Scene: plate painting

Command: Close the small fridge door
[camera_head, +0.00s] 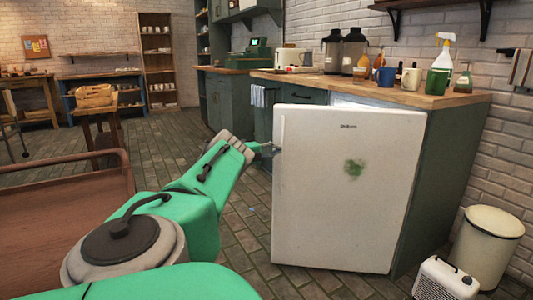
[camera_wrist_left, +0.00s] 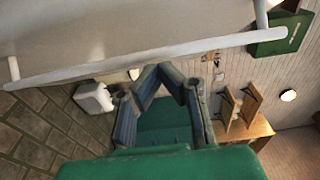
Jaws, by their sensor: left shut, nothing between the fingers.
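The small fridge's white door (camera_head: 340,200) stands in front of the green counter in the head view, with a green smudge on its face. It is ajar: a pale strip of the fridge interior (camera_head: 362,103) shows above its top edge. My left gripper (camera_head: 272,148) is at the door's left edge, at upper-middle height; I cannot tell whether it touches. In the left wrist view the shut, empty fingers (camera_wrist_left: 162,70) point toward the lower edge of a large pale panel (camera_wrist_left: 120,35), apparently the door. My right gripper is not in view.
The wooden countertop (camera_head: 400,93) holds a spray bottle (camera_head: 441,65), mugs and dark canisters. A brown cart (camera_head: 65,215) is at left. Tiled floor is free between cart and fridge.

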